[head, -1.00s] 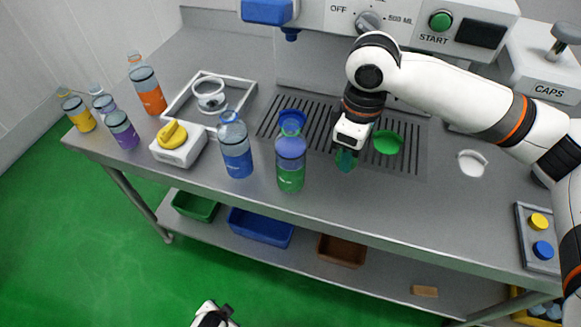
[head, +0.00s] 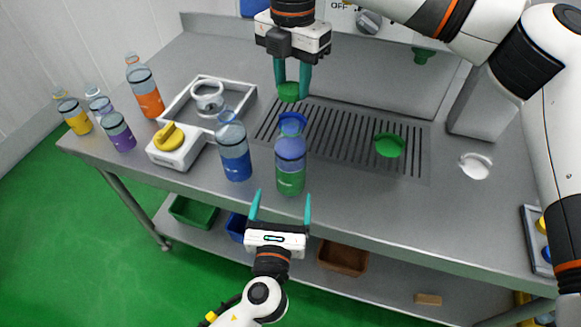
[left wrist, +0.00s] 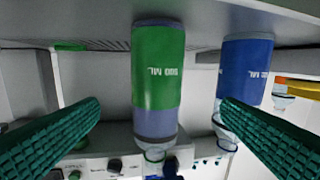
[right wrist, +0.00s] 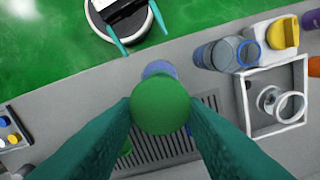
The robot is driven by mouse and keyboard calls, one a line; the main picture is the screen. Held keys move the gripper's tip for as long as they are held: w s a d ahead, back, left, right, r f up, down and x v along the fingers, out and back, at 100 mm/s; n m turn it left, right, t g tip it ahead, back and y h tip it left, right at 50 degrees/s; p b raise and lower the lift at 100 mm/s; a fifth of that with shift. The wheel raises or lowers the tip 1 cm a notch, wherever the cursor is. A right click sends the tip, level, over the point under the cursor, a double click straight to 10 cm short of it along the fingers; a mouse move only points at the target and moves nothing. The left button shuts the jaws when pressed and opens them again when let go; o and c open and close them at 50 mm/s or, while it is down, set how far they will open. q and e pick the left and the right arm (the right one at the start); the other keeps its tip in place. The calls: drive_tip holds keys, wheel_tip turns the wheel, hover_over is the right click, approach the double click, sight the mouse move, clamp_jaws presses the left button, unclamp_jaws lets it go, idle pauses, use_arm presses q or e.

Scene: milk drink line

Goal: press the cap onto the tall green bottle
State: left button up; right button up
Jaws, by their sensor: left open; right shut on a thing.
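The tall green bottle (head: 290,182) stands upright near the front edge of the steel table, with a green lower part and a bluish upper part. My right gripper (head: 291,88) is shut on a green cap (head: 289,93), held in the air above and behind the bottle's top, apart from it. In the right wrist view the cap (right wrist: 160,105) covers part of the bottle (right wrist: 158,68). My left gripper (head: 281,205) is open and empty at the table's front edge, just in front of the bottle. In the left wrist view the bottle (left wrist: 158,70) appears between its fingers, not touched.
A blue bottle (head: 236,165) stands close to the left of the green one. A white device with a yellow knob (head: 170,136) and a white frame (head: 245,98) lie further left. A white ring-shaped piece (head: 475,166) lies right.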

sight(291, 160)
use_arm(q)
drive_tip(key=shift+d+r+m, duration=0.15)
drive_tip(key=shift+d+m, duration=0.05)
drive_tip(key=shift+m, duration=0.1)
drive_tip(key=w, duration=0.4)
drive_tip(key=w+d, duration=0.1)
drive_tip(key=w, duration=0.7)
drive_tip(key=shift+d, duration=0.3)
drive_tip(key=c, duration=1.5)
use_arm(e)
drive_tip(key=shift+f, duration=2.45)
drive_tip(key=shift+f, duration=0.1)
